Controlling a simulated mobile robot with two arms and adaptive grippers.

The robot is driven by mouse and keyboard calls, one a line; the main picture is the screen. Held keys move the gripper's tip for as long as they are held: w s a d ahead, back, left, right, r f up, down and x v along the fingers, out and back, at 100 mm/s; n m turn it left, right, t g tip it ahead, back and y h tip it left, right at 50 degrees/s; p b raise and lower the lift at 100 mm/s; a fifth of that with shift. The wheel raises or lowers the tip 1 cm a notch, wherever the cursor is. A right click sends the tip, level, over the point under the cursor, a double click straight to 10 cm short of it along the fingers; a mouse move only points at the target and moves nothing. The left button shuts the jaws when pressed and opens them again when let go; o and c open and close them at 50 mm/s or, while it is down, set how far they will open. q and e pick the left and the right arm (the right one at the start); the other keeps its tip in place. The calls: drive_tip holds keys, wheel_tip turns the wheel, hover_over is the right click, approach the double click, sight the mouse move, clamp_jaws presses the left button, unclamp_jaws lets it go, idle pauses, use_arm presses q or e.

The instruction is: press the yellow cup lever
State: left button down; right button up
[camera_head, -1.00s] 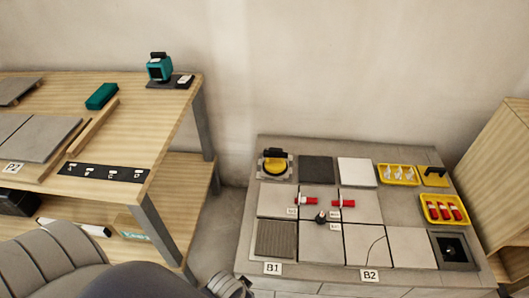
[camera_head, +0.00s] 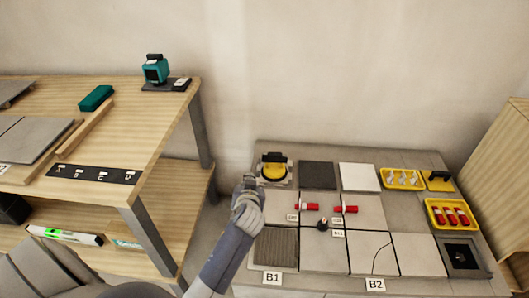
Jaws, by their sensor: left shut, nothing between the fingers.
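The yellow suction cup (camera_head: 274,172) with its dark lever sits on a grey plate at the back left corner of the low tiled platform (camera_head: 290,151). My left gripper (camera_head: 250,181) is shut and empty. It is just left of and nearer than the cup in the picture, with its fingers pointing up toward the back wall. I see a gap between the fingertips and the cup; their heights are hard to tell. My right gripper does not show.
Grey tiles with red clips (camera_head: 346,209) lie in the middle of the platform. Yellow trays (camera_head: 428,217) stand at its right. A wooden workbench (camera_head: 180,110) with a teal device (camera_head: 156,71) is at left, and a wooden box (camera_head: 507,165) at far right.

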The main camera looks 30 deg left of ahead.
use_arm(q)
drive_tip(key=w+r+t, duration=0.2)
drive_tip(key=w+r, duration=0.1)
drive_tip(key=w, duration=0.6)
drive_tip(key=shift+w+d+r+t+y, duration=0.2)
drive_tip(key=shift+w+r+t+y, duration=0.1)
drive_tip(key=shift+t, duration=0.1)
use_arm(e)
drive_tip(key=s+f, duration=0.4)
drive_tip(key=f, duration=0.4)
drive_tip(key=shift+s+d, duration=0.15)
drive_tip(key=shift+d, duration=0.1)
